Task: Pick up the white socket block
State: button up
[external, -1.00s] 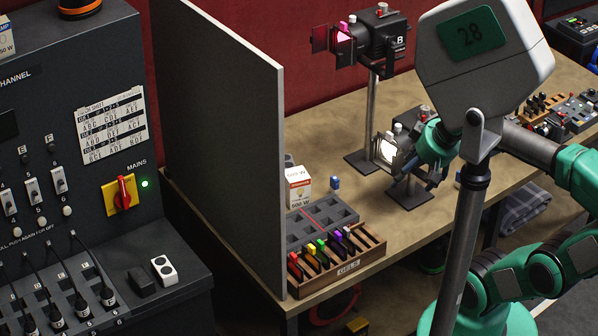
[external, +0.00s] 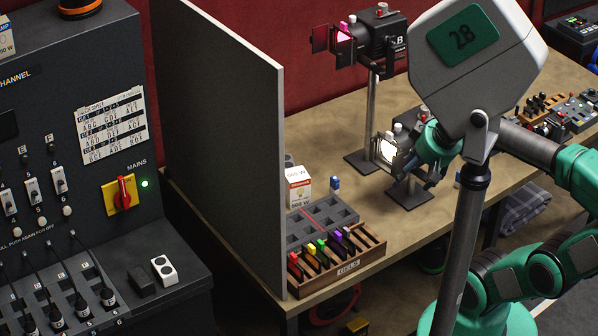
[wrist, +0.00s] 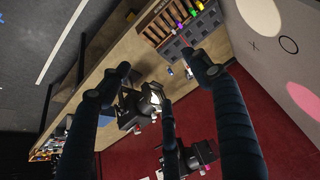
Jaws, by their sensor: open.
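The white socket block (external: 162,268) lies on the front right of the dark console's lower deck in the external view. It is a small white block with dark round sockets on top. A dark block (external: 141,281) lies just left of it. My gripper (wrist: 160,78) has its dark fingers spread and empty in the wrist view. In the external view my gripper is over the table by the lit lamp, on the far side of the grey partition from the white block. The white block is not visible in the wrist view.
The tall grey partition (external: 225,140) stands between console and table. Lamps (external: 382,35) on stands are near my gripper. A gel rack (external: 345,268), grey foam tray and bulb box (external: 298,188) stand beside the partition. Upright levers and plugged cables crowd the console (external: 60,230).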

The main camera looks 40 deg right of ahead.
jog(key=shift+a, duration=0.1)
jog(key=w+a+f+n+g+p, duration=0.1)
jog(key=w+a+f+g+p, duration=0.2)
jog(key=a, duration=0.9)
jog(key=w+a+f+n+g+h+p, duration=0.1)
jog(key=w+a+g+p, duration=0.3)
jog(key=a, duration=0.8)
jog(key=w+a+f+n+p, duration=0.25)
jog(key=a+p, duration=0.25)
jog(key=a, duration=0.8)
jog(key=w+a+f+m, duration=0.1)
jog(key=w+a+f, duration=0.3)
jog(key=w, duration=0.5)
jog(key=w+a+f+m+t+p, duration=0.1)
jog(key=w+a+f+m, duration=0.1)
jog(key=w+a, duration=0.4)
jog(key=w+a+f+m+y, duration=0.1)
jog(key=w+a+f, duration=0.4)
jog(key=w, duration=0.6)
jog(key=shift+w+a+f+m+p, duration=0.25)
jog(key=shift+w+f+m+p, duration=0.1)
jog(key=shift+m, duration=0.2)
